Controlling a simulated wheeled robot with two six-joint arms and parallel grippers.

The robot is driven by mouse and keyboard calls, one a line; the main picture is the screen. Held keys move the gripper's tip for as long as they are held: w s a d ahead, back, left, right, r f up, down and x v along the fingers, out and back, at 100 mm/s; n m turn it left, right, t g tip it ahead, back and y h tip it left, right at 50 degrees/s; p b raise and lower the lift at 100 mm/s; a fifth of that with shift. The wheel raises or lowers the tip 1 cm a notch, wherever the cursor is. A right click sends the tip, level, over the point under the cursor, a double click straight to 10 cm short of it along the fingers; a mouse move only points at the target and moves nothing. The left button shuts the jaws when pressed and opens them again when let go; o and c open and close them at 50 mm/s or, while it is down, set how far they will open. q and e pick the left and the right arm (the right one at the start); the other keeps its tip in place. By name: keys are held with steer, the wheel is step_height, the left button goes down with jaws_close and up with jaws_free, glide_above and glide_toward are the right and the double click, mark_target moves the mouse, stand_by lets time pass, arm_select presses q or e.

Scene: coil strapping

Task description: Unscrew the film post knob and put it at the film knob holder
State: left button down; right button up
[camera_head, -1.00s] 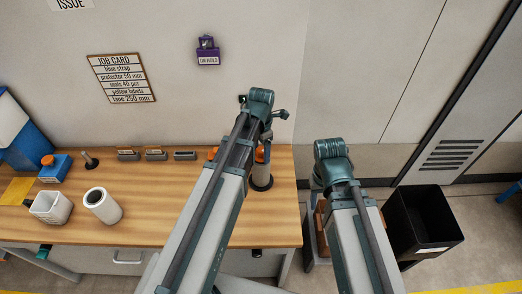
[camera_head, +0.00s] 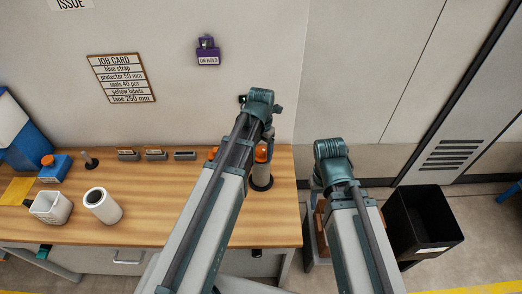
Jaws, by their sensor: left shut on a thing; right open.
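An upright post with a pale body (camera_head: 262,172) and a dark round base stands near the right end of the bench, partly behind my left arm. An orange knob (camera_head: 261,154) shows at its top. My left gripper (camera_head: 266,133) is over the post and shut on the orange knob, though the arm hides most of the jaws. My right gripper (camera_head: 318,183) is open, right of the bench, its fingers mostly hidden by its own arm. Another orange piece (camera_head: 212,153) shows behind the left arm. I cannot tell which item is the knob holder.
On the wooden bench (camera_head: 150,222) are a white roll (camera_head: 103,206), a white cup (camera_head: 50,207), a blue block with an orange top (camera_head: 53,170), a short post (camera_head: 90,161) and small labelled holders (camera_head: 155,154). A black bin (camera_head: 424,222) stands right of the bench.

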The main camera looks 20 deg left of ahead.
mark_target(261, 149)
arm_select(q)
steer(key=shift+n, duration=0.7)
jaws_free()
step_height(261, 149, up, 4)
steer(key=p, duration=0.3)
steer(key=shift+f+p, duration=0.15)
steer(key=shift+p, duration=0.2)
steer(key=shift+f, duration=0.1)
